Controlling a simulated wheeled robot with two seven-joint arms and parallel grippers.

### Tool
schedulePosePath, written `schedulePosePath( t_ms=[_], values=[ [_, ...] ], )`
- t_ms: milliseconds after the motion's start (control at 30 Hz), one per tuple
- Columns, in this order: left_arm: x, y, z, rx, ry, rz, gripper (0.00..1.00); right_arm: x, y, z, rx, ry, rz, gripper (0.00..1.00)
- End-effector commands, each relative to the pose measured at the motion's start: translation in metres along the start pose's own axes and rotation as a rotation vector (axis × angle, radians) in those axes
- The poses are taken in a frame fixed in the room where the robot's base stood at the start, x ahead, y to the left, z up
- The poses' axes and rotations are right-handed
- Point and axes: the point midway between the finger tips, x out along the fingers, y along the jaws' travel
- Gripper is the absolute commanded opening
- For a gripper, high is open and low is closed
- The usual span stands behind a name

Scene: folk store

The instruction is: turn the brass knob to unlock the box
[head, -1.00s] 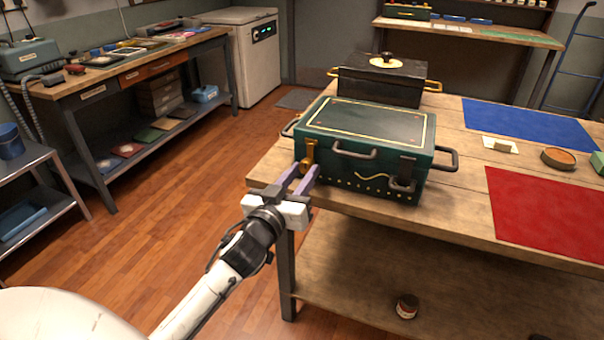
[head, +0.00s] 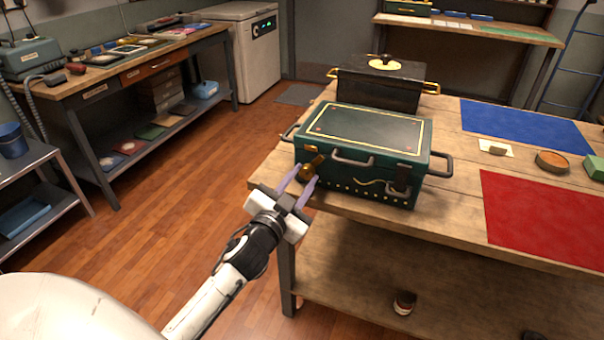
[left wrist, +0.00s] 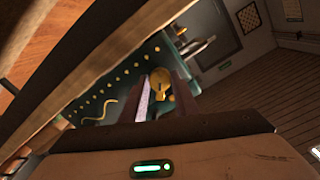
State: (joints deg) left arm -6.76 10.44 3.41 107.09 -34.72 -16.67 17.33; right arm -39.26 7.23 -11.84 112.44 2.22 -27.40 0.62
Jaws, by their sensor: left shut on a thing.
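The green box (head: 340,190) with gold trim stands closed at the near left corner of the wooden table. The brass knob (head: 312,165) is on the left part of its front face, with its upper piece leaning to the right. My left gripper (head: 302,179) is in front of the box, its two pale purple fingers shut on the knob. In the left wrist view the knob (left wrist: 161,79) shows between the fingers, which hide part of it. My right gripper is not in view.
A black box (head: 380,88) with gold handles stands behind the green one. Floor is clear left of the table.

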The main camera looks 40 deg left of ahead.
Motion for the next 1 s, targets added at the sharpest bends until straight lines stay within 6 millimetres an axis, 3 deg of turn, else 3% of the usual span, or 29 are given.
schedulePosePath(
  t_ms=[600,1000],
  values=[
    [0.000,-0.001,-0.003,0.582,-0.017,-0.003,0.05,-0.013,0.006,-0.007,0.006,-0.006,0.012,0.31],
    [0.000,0.000,-0.002,0.856,-0.026,-0.005,0.05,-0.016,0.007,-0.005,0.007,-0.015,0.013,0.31]
  ],
)
